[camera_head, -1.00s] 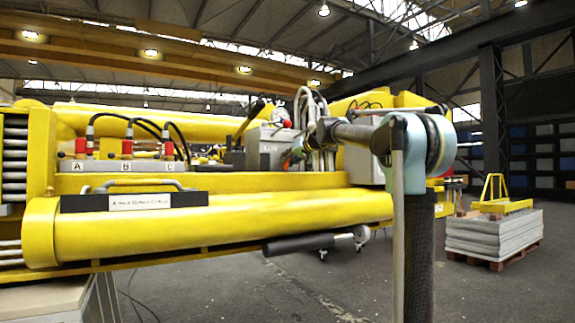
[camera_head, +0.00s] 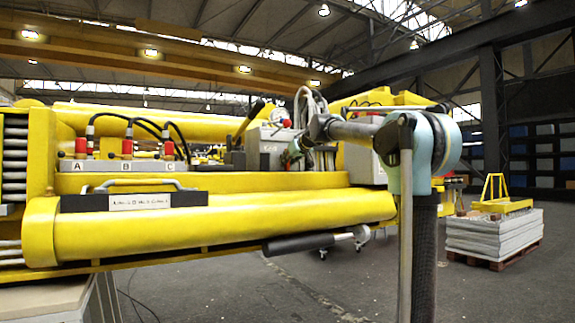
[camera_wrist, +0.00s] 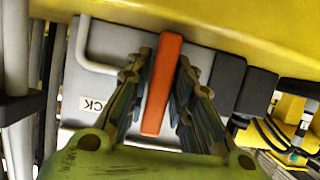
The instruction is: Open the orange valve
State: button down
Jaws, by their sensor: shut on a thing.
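The orange valve (camera_wrist: 158,100) shows in the wrist view as a flat orange lever in front of a grey box (camera_wrist: 110,45). It stands nearly upright in the picture, its lower end tilted slightly left. My gripper (camera_wrist: 164,66) has its dark ribbed fingers on both sides of the lever and is shut on it. In the head view my gripper (camera_head: 292,152) is small and partly hidden at the grey box on the yellow boom (camera_head: 210,226).
Grey hoses (camera_head: 308,105) rise beside my gripper. Red-capped connectors (camera_head: 127,146) marked A, B and C stand left on the boom. A black cylinder (camera_head: 298,244) hangs below it. A pallet of grey slabs (camera_head: 495,236) stands at right; the floor between is clear.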

jog(key=c, duration=1.5)
grip_release()
jog(key=shift+w, duration=0.1)
jog(key=shift+d, duration=0.1)
jog(key=v, duration=1.1)
jog(key=shift+s+d, duration=0.25)
jog(key=shift+s, duration=0.05)
